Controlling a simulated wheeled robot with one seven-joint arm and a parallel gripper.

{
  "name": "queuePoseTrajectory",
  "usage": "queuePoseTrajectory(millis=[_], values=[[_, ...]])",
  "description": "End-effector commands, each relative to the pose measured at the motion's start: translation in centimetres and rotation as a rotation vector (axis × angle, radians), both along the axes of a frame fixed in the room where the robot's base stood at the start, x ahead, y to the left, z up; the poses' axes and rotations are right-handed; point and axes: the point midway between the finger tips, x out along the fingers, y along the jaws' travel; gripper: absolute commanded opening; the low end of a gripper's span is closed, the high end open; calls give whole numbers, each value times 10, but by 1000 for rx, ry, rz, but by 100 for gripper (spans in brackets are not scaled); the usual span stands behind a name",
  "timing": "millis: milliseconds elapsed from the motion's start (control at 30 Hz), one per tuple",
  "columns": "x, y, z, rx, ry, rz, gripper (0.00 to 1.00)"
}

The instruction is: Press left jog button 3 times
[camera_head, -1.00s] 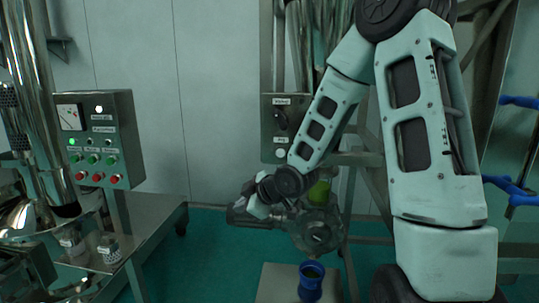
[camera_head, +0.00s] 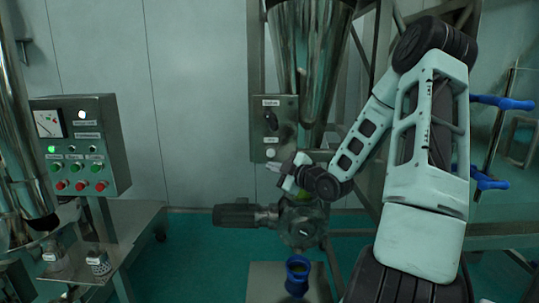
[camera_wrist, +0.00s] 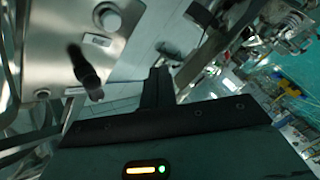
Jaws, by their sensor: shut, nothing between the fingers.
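A grey control box (camera_head: 273,128) hangs on the frame in the middle of the head view. It has a dark rotary knob (camera_head: 271,119) above and a round white button (camera_head: 270,153) below, which may be the jog button; its label is too small to read. In the wrist view the white button (camera_wrist: 108,18) is at the top and the dark knob (camera_wrist: 85,72) is below left. My gripper (camera_head: 272,168) is shut and empty, just below and near the button. Its fingers (camera_wrist: 158,88) show in the wrist view, apart from the button.
A second control panel (camera_head: 112,140) with a gauge and green and red buttons stands at left. A grey motor (camera_head: 235,215) and a blue-rimmed outlet (camera_head: 298,275) are below my gripper. A steel hopper (camera_head: 307,60) rises close behind the box.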

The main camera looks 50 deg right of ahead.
Motion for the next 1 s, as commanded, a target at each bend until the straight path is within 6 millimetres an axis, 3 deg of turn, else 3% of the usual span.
queuePoseTrajectory(millis=[267, 700, 1000], values=[[5, -5, 0, 1, 1, 1, 0], [41, -48, 1, 2, 1, -2, 0], [56, -65, 0, 0, 1, 0, 0]])
